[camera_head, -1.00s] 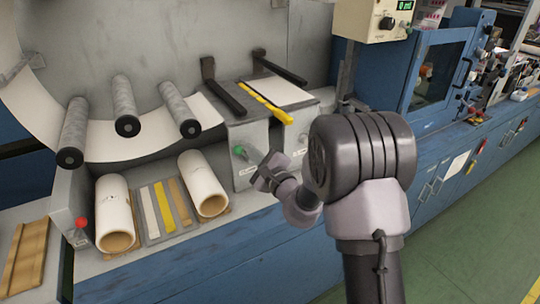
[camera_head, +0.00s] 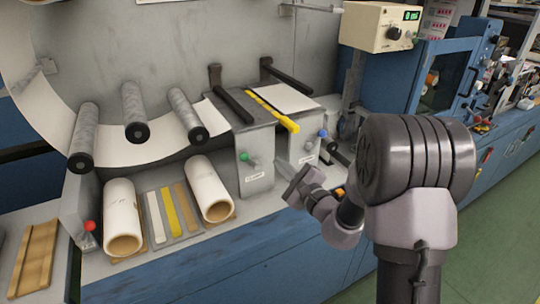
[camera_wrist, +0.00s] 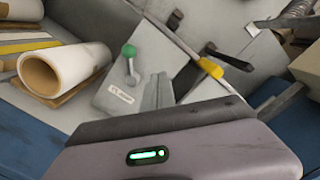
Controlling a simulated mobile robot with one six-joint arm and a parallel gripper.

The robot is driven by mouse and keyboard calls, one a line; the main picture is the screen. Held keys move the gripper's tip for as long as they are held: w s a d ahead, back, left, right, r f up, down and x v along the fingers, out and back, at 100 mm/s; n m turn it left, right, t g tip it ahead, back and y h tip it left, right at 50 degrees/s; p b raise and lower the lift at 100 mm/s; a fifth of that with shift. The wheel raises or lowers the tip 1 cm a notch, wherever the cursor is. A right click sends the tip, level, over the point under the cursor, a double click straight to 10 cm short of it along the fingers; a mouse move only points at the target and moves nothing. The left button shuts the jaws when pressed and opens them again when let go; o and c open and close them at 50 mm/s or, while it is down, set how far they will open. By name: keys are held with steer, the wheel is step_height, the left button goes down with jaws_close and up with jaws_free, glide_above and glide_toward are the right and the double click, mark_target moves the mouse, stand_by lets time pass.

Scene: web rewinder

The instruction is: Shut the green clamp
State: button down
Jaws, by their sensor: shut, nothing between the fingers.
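The green knob (camera_head: 243,157) of the clamp lever is on the front face of the grey splice table's left block. Its short metal lever runs from the knob to a pivot, above a small white label (camera_head: 255,177). In the wrist view the green knob (camera_wrist: 128,50) stands above the pivot. Two black bars (camera_head: 230,104) lie over the table top; I cannot tell which one the lever works. My gripper (camera_head: 281,164) is shut and empty, to the right of the green knob and apart from it. Its fingers also show in the wrist view (camera_wrist: 157,78), right of the lever.
A blue knob (camera_head: 322,133) is on the right block, close behind my gripper. A yellow strip (camera_head: 275,110) crosses the table top. Two white rolls (camera_head: 122,220) and coloured strips (camera_head: 172,211) lie to the left. A red knob (camera_head: 90,226) is at far left.

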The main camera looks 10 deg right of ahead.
steer(key=v, duration=0.3)
steer(key=shift+s+d, duration=0.2)
steer(key=shift+s, duration=0.15)
steer(key=s+a+r+n+g+y, duration=0.35)
steer(key=s+a+n+g, duration=0.25)
steer(key=s+a, duration=0.3)
steer(key=s+a+r+n+g+y, duration=0.35)
steer(key=s+a+n+g, duration=0.25)
steer(key=s+a, duration=0.35)
steer(key=s+d+f+n+g+h, duration=0.1)
steer(key=s+d+n+h, duration=0.1)
steer(key=s+d+h, duration=0.3)
steer(key=s+f+n+g+h, duration=0.1)
steer(key=s+f+n+h, duration=0.1)
steer(key=s, duration=0.5)
steer(key=s+d+r+n+t+h, duration=0.1)
steer(key=d+h, duration=0.3)
steer(key=d, duration=0.4)
steer(key=shift+s+t+h, duration=0.3)
steer(key=shift+s+t, duration=0.1)
steer(key=shift+t, duration=0.4)
